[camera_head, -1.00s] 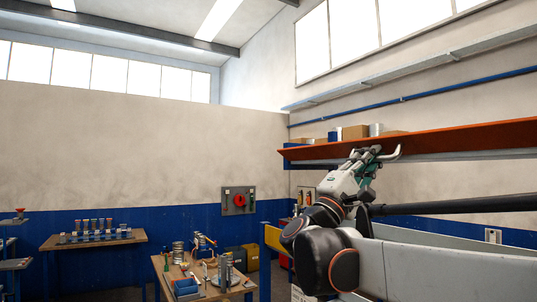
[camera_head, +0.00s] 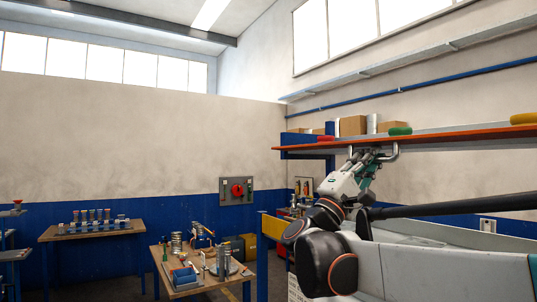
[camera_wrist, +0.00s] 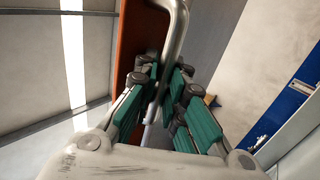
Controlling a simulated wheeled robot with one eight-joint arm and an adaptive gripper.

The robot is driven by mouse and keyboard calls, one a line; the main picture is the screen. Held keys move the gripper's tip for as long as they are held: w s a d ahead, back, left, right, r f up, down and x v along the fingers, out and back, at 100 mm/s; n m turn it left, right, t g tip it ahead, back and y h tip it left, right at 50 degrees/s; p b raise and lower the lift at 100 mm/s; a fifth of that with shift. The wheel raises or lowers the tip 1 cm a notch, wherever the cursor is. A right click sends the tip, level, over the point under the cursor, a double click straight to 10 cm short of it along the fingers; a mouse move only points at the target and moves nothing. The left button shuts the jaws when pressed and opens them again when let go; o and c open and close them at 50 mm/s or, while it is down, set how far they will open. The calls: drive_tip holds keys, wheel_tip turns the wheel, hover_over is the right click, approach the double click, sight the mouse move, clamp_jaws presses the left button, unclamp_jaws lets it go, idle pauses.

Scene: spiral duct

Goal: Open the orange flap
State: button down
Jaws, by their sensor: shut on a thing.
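The orange flap (camera_head: 450,134) shows in the head view as a thin, nearly edge-on strip along the front of a wall shelf. In the wrist view its orange face (camera_wrist: 129,40) is seen close up. A bent metal handle (camera_head: 393,153) sits at its underside; the handle also shows in the wrist view (camera_wrist: 178,25). My gripper (camera_head: 372,155) is just below the flap. In the wrist view its teal fingers (camera_wrist: 165,80) are closed around the handle bar. The exact contact is partly hidden by the finger links.
Boxes (camera_head: 353,125), a green item (camera_head: 400,131) and a yellow item (camera_head: 523,118) sit above the flap line. A large grey bin-like body (camera_head: 440,265) lies below my arm. A workbench (camera_head: 200,290) with tools stands lower left. A red switch panel (camera_head: 237,190) is on the wall.

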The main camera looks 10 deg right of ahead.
drive_tip(key=c, duration=1.9)
unclamp_jaws()
drive_tip(key=shift+a, duration=0.35)
drive_tip(key=shift+d, duration=0.1)
drive_tip(key=v, duration=1.2)
drive_tip(key=shift+s, duration=0.2)
